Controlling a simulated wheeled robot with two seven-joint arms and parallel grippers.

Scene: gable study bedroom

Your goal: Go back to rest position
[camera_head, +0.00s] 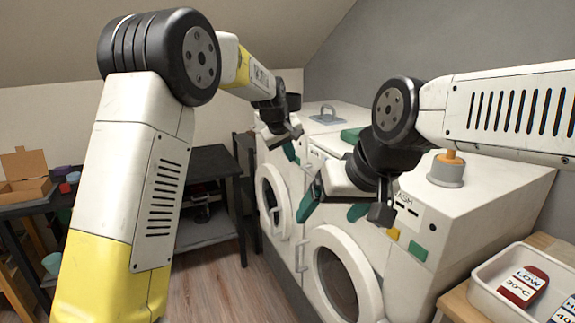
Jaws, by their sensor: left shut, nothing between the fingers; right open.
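My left gripper (291,151) is at the end of the arm from the left, in front of the upper part of the far white machine (296,165). Its green-tipped fingers are shut with nothing between them. My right gripper (334,207) is lower and nearer, in front of the near white machine (415,232), above its round door (340,276). Its green-tipped fingers are apart and empty. My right arm hides part of the near machine's top and panel.
A white tray (487,296) with red and blue labelled pieces sits on a wooden surface at lower right. A grey and orange object (449,168) stands on the near machine. A dark table (213,160) and an open cardboard box (26,178) are at left. Some wooden floor (225,289) is clear.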

